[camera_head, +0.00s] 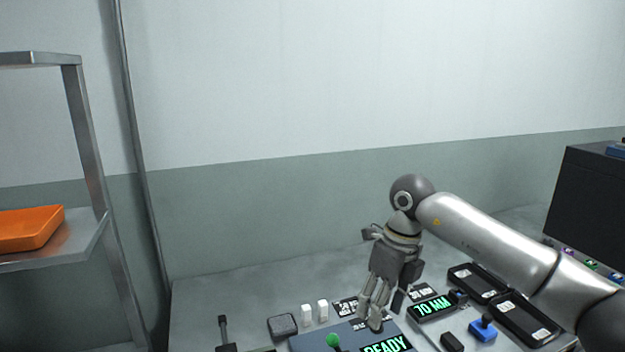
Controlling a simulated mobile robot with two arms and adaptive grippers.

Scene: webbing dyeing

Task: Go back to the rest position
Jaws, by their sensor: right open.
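My right gripper (372,312) hangs fingers down above the blue-grey panel (312,343) at the bottom middle. Its jaws are open and I see nothing held in them. My right arm reaches in from the right side. The panel carries a green knob (333,341) and a lit "READY" display (386,346), both near the gripper. I cannot tell whether the fingertips touch the panel. My left gripper is not in view.
A "70 MM" display (433,307), black trays (525,318) and a blue device (483,328) lie right of the gripper. Two white blocks (322,310) and a grey block (282,325) stand left. A metal shelf (85,238) holds an orange tray (30,228).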

